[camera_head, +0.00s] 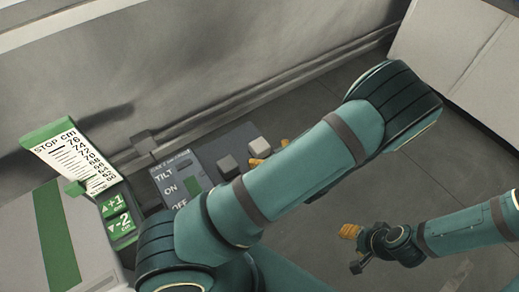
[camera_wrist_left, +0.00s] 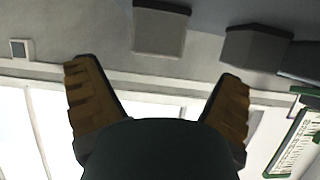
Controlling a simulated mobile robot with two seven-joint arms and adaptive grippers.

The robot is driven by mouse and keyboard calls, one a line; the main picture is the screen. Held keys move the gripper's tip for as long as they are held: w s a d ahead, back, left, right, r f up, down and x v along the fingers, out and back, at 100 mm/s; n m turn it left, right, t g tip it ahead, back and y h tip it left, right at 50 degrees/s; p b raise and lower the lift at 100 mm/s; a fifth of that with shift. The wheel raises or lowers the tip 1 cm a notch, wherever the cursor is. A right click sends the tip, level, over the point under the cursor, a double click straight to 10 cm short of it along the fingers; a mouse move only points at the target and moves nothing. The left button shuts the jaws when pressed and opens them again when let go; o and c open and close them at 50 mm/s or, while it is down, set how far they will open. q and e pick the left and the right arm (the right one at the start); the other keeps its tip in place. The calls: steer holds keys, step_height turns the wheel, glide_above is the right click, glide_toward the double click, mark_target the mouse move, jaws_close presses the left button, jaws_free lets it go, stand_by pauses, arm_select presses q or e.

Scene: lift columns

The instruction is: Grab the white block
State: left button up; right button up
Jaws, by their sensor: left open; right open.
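The white block (camera_head: 259,147) stands on a dark grey panel, beside my left gripper (camera_head: 270,153), whose orange fingertips show past my arm. In the left wrist view the block (camera_wrist_left: 160,32) looks pale grey and sits at the top, between the lines of the two open fingers (camera_wrist_left: 157,78) but beyond their tips. Nothing is between the fingers. A darker grey block (camera_head: 228,166) stands to its left; it also shows in the wrist view (camera_wrist_left: 256,47). My right gripper (camera_head: 352,245) is open and empty over the floor at the lower right.
The panel has a TILT ON/OFF switch plate (camera_head: 180,180). Left of it are a green +1/-2 plate (camera_head: 118,216), a STOP CM scale (camera_head: 75,155) and a pale box with a green stripe (camera_head: 57,235). A grey wall stands behind. Floor is clear at right.

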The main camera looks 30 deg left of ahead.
mark_target(260, 145)
arm_select(q)
steer(key=shift+w+b+x, duration=0.15)
steer(key=shift+b+x, duration=0.2)
steer(key=shift+x, duration=1.05)
steer(key=shift+w+b+x, duration=0.15)
steer(key=shift+b+x, duration=0.15)
steer(key=shift+x, duration=1.1)
steer(key=shift+d, duration=0.15)
steer(key=c, duration=1.4)
